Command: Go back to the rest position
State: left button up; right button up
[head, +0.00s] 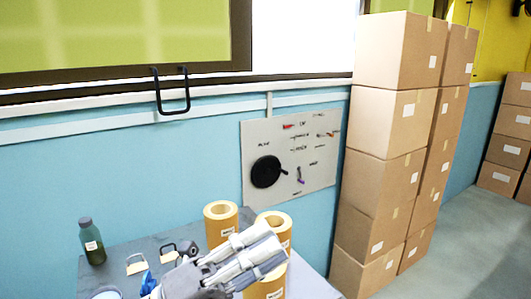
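My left gripper (270,252) is at the bottom middle of the head view, its grey fingers pointing right. It overlaps the tan kraft rolls in the picture, and I cannot tell whether it touches one or how far its fingers are apart. One roll (220,222) stands upright at the left, and a second roll (275,222) stands to its right. A third roll (268,288) shows below the fingers, partly hidden by them. My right gripper is not in view.
A grey table (130,250) carries a green bottle (91,241) and padlock-like items (136,263). A pegboard (315,185) with a black disc (266,172) is on the blue wall. Stacked cardboard boxes (380,170) stand at the right, with open floor (460,255) beyond.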

pick_arm(q)
jog(key=w+a+f+n+t+y, duration=0.4)
jog(key=n+t+y, duration=0.3)
jog(key=n, duration=0.4)
jog(key=w+a+f+n+t+y, duration=0.35)
jog(key=a+n+t+y, duration=0.35)
jog(key=n, duration=0.3)
jog(key=s+a+f+n+g+y, duration=0.2)
jog(key=a+f+n+g+y, duration=0.25)
jog(key=f, duration=0.45)
jog(key=s+a+f+n+g+y, duration=0.2)
jog(key=a+f+n+g+y, duration=0.15)
jog(key=f+n, duration=0.4)
jog(key=s+f+n+g, duration=0.2)
jog(key=s+f+g, duration=0.8)
jog(key=s+f, duration=0.9)
notch_tip(320, 180, down, 31)
jog(key=s+g+b, duration=0.1)
jog(key=s+b, duration=0.2)
jog(key=b, duration=0.4)
jog(key=s+a+f+b, duration=0.2)
jog(key=s+f, duration=0.6)
jog(key=f, duration=0.3)
jog(key=s+a+f+g+b, duration=0.1)
jog(key=s+a+f+b, duration=0.1)
jog(key=s+f, duration=0.6)
notch_tip(320, 180, down, 3)
jog(key=shift+s+m+b, duration=0.25)
jog(key=shift+m+b, duration=0.05)
jog(key=shift+b, duration=0.35)
